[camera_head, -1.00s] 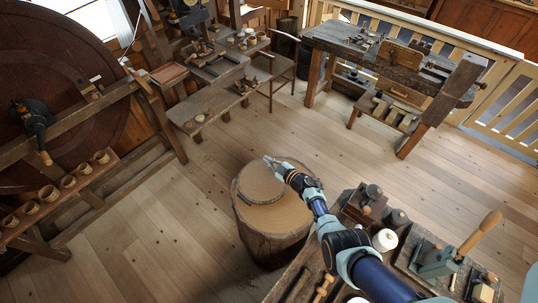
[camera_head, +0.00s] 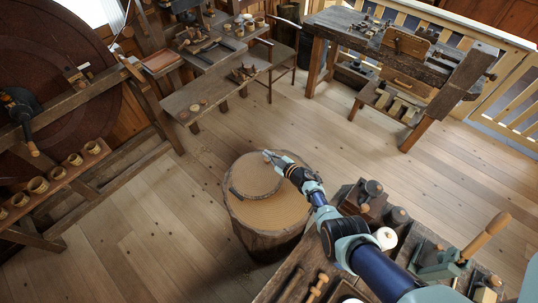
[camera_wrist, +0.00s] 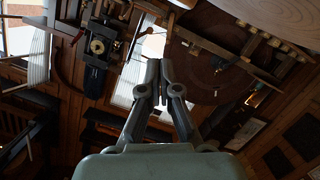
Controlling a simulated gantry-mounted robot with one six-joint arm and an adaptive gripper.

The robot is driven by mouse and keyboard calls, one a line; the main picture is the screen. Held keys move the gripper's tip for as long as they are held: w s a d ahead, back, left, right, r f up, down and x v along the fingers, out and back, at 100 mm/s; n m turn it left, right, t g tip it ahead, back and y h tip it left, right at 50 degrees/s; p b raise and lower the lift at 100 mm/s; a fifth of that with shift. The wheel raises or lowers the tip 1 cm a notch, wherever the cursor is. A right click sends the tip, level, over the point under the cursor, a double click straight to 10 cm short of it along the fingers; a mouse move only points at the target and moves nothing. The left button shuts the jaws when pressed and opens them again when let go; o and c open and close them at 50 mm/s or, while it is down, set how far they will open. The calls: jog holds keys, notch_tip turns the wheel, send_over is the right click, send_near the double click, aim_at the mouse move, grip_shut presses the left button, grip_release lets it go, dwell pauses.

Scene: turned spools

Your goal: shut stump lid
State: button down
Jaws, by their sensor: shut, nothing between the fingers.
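The stump (camera_head: 268,241) stands on the floor at the centre of the head view, with a pale, flat top. I cannot tell how far the lid is raised. My gripper (camera_head: 267,154) is at the back edge of the lid; contact is unclear. In the wrist view my gripper (camera_wrist: 159,72) is shut and empty. A pale wooden curved surface (camera_wrist: 285,18) shows at upper right there, possibly the lid.
A cluttered dark bench (camera_head: 285,272) lies under my arm at lower right. A low bench (camera_head: 205,95) and a workbench (camera_head: 390,65) stand behind. A shelf of cups (camera_head: 58,173) is at left. The floor around the stump's left and back is clear.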

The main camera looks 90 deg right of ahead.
jog(key=s+a+r+p, duration=0.6)
jog(key=s+p, duration=0.1)
jog(key=p, duration=0.2)
jog(key=shift+s+r, duration=0.15)
jog(key=shift+s, duration=0.15)
